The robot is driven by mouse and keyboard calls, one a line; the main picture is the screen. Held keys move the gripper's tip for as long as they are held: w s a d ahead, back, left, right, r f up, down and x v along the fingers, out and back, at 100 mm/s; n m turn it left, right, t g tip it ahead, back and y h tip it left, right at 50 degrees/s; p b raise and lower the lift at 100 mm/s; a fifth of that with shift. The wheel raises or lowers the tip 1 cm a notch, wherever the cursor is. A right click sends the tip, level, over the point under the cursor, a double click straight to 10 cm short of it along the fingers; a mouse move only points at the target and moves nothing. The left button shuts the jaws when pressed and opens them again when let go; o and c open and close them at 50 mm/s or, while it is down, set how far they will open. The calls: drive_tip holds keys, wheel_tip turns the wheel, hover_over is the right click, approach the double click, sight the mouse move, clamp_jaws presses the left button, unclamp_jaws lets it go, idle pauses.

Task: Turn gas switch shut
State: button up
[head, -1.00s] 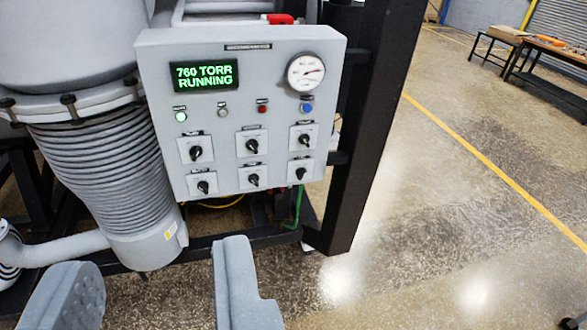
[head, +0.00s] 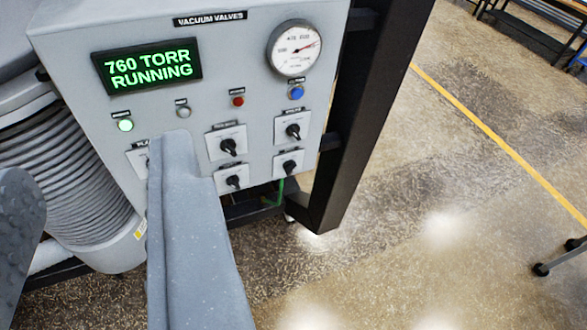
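The grey valve control panel (head: 215,60) stands ahead, headed "VACUUM VALVES". Black rotary switches on white plates show at the upper middle (head: 228,146), upper right (head: 293,131), lower middle (head: 233,181) and lower right (head: 289,165). Their labels are too small to read, so I cannot tell which is the gas switch. At the left, only part of an upper switch plate (head: 137,160) shows; my right finger hides the rest of that column. My gripper (head: 98,165) is open and empty, its fingers wide apart in front of the panel's lower left.
The green display (head: 150,68) reads "760 TORR RUNNING". A round gauge (head: 295,48) and small lamps sit above the switches. A ribbed grey bellows (head: 75,170) is close at left, a black post (head: 355,110) at right. Open floor lies farther right.

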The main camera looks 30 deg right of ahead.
drive_tip(key=shift+w, duration=0.1)
drive_tip(key=w+d+f+m+h+b, duration=0.1)
drive_tip(key=w+d+f+m+b, duration=0.1)
drive_tip(key=w+d+f, duration=0.7)
drive_tip(key=w+d+f+m+h+b, duration=0.1)
drive_tip(key=w+d+f+h+b, duration=0.1)
drive_tip(key=w+d+f, duration=0.8)
drive_tip(key=m+t+y+b, duration=0.3)
drive_tip(key=y+b, duration=0.1)
drive_tip(key=b, duration=0.2)
approach(294, 170)
drive_tip(key=w, duration=0.7)
drive_tip(key=shift+w+a+r, duration=0.15)
drive_tip(key=shift+w+a, duration=0.15)
drive_tip(key=shift+w, duration=0.45)
drive_tip(key=shift+c, duration=0.3)
